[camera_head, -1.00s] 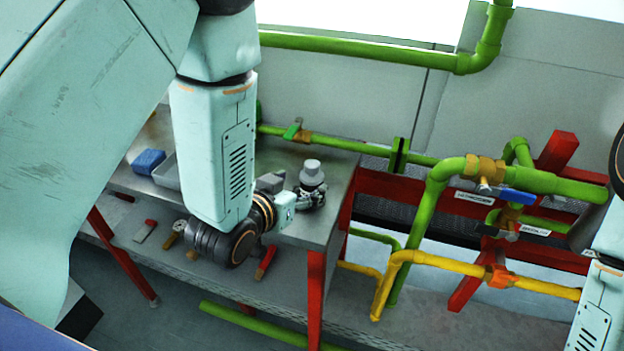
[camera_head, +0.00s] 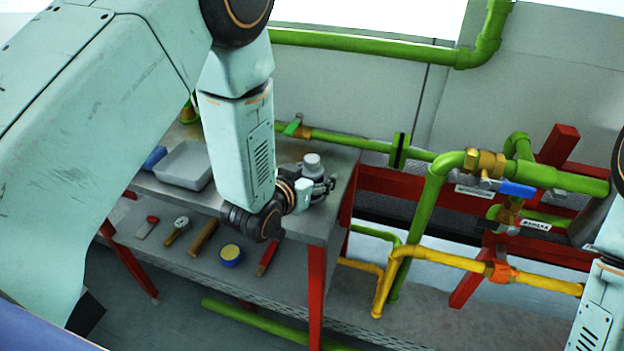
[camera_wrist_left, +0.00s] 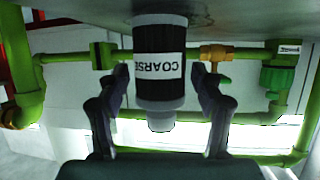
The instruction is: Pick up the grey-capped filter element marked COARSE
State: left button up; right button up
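The filter element (camera_wrist_left: 160,66) has a dark body, a grey cap and a white label reading COARSE, upside down in the left wrist view. In the head view its grey cap (camera_head: 312,163) shows near the right end of the bench top; its lower body is hidden by my gripper. My left gripper (camera_head: 322,184) is at the filter. In the left wrist view my left gripper (camera_wrist_left: 160,76) is open, with one finger on each side of the filter and a narrow gap to each. My right gripper is out of view.
The metal bench (camera_head: 345,185) carries a grey tray (camera_head: 184,165) and a blue item (camera_head: 154,158) to the left. Its lower shelf holds several tools and a yellow tin (camera_head: 231,254). Green pipes (camera_head: 360,142) run behind the bench; yellow pipes (camera_head: 395,268) stand to the right.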

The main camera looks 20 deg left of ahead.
pick_arm(q)
jog(key=shift+a+f, duration=0.1)
jog(key=shift+a, duration=0.05)
jog(key=c, duration=0.3)
jog(key=shift+s+d, duration=0.1)
jog(key=shift+d, duration=0.15)
jog(key=c, duration=0.4)
jog(key=shift+a, duration=0.2)
jog(key=c, duration=0.4)
